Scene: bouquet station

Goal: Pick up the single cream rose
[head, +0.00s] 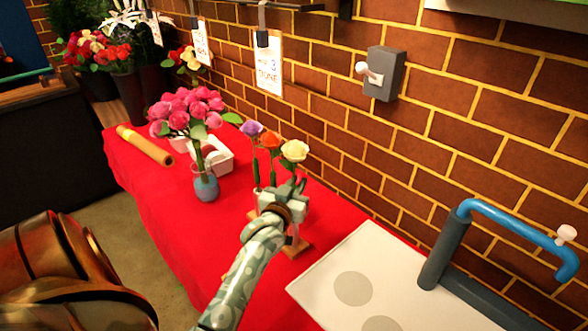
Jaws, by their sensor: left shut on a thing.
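The single cream rose (295,150) stands upright above the red-covered table, to the right of an orange flower (271,141) and a purple flower (252,128). My left gripper (297,187) is right below the cream bloom and is shut on the rose's stem. The gripper and wrist hide the lower stem and much of the wooden stand (297,250) behind them. My right gripper is not in view.
A blue-grey vase (206,188) of pink roses stands left of my gripper, near a white box (219,160) and a tan roll (145,146). A pale board (330,275) and a blue-handled device (447,250) lie to the right. The brick wall (480,120) closes the back.

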